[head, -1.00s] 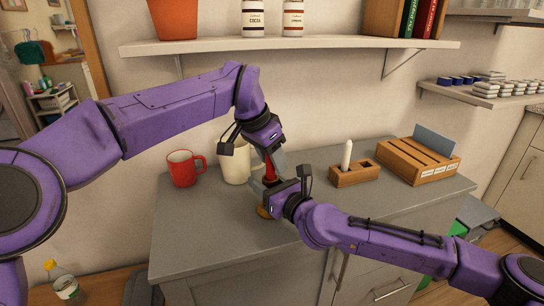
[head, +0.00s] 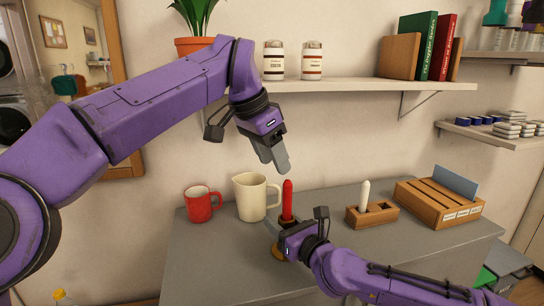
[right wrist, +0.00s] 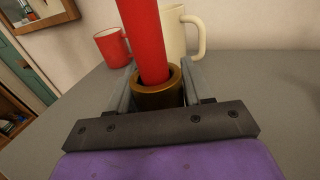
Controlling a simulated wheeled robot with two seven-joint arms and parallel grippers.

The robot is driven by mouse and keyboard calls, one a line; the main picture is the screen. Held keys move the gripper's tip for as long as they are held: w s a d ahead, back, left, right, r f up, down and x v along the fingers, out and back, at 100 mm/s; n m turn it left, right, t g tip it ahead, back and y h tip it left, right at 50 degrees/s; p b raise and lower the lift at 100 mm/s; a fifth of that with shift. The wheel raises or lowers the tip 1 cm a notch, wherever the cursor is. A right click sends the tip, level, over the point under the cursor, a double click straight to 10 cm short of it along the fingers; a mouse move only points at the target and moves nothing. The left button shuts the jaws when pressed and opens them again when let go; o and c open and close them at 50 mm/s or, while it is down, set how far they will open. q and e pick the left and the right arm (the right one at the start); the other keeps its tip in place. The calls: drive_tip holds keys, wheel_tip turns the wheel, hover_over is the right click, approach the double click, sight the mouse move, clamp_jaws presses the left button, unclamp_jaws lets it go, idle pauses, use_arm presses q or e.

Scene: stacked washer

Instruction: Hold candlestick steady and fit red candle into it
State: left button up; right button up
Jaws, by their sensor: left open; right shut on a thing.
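The red candle (head: 287,198) stands about upright in the candlestick, clear of my left gripper. The right wrist view shows the candle (right wrist: 147,40) with its lower end inside the brass cup of the candlestick (right wrist: 158,98). My right gripper (head: 277,232) is shut on the candlestick, one finger on each side of the cup. Its brass base (head: 277,254) shows on the counter, partly hidden by the gripper. My left gripper (head: 280,164) is open and empty, above and slightly left of the candle's top.
A wooden block with a white candle (head: 364,194) and a slotted wooden organizer (head: 440,203) stand right. A shelf (head: 350,88) hangs above.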

drive_tip(key=o, duration=1.2)
drive_tip(key=shift+o, duration=0.2)
